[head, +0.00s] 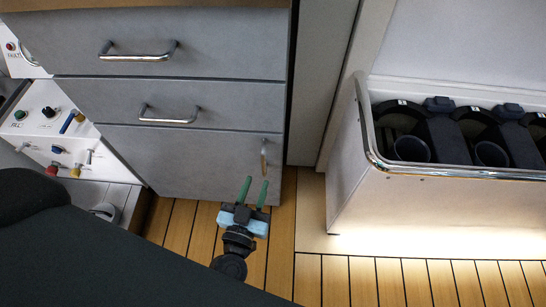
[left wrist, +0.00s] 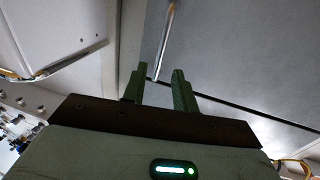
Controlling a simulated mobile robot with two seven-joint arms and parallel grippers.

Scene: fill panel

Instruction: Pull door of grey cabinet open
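The grey cabinet (head: 170,95) stands at the upper left of the head view, with two drawers above a lower door (head: 195,160). The door is closed. Its upright metal handle (head: 264,155) sits near the door's right edge; it also shows in the left wrist view (left wrist: 165,42). My left gripper (head: 254,191) has two green fingers, parted with an empty gap between them. It is just below and in front of the handle. In the left wrist view the fingers (left wrist: 160,88) point towards the handle's end, which lines up with the gap. My right gripper is not in view.
Two drawer handles (head: 138,51) and (head: 168,116) stick out above the door. A white panel with knobs (head: 55,125) is at the left. A white bin unit with a metal rim (head: 385,190) stands at the right. The wooden floor (head: 185,225) before the cabinet is clear.

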